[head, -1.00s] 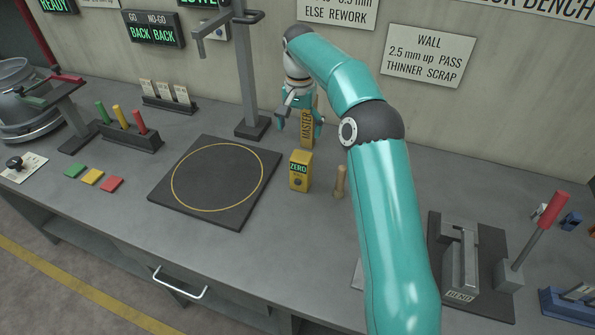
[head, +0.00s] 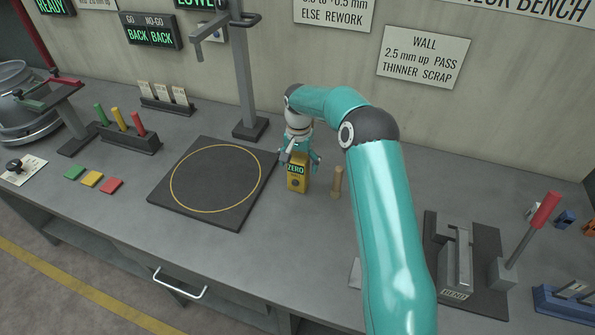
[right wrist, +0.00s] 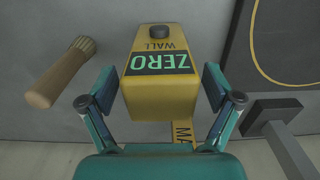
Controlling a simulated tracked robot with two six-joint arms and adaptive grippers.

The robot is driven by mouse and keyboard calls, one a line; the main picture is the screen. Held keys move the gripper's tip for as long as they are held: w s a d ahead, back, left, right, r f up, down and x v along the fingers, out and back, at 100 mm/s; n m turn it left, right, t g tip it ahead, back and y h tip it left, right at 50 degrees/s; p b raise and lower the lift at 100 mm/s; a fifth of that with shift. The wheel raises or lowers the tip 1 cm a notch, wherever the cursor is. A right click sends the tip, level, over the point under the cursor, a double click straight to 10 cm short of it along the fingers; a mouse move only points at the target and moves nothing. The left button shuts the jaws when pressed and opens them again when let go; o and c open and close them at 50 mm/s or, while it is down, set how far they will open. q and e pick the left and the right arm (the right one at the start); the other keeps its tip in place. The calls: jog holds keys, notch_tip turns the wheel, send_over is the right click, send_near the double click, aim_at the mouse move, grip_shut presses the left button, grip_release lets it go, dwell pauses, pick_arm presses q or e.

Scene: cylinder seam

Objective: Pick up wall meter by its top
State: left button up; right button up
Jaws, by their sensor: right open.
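The wall meter (head: 298,182) is a small yellow box with a dark screen reading ZERO in green. It stands upright on the bench, right of the black mat. My right gripper (head: 299,157) is just above and behind its top. In the right wrist view the meter (right wrist: 160,88) shows its WALL label and dark knob, and lies between the spread fingers of my right gripper (right wrist: 158,98). The gripper is open, with gaps on both sides of the meter. I cannot tell how far down the fingertips reach. My left gripper is not in view.
The black mat (head: 180,213) with a yellow ring lies left. A grey stand (head: 246,80) rises behind. Bench in front of the meter is clear.

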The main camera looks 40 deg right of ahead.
jog(key=c, duration=1.4)
jog(key=shift+c, duration=0.3)
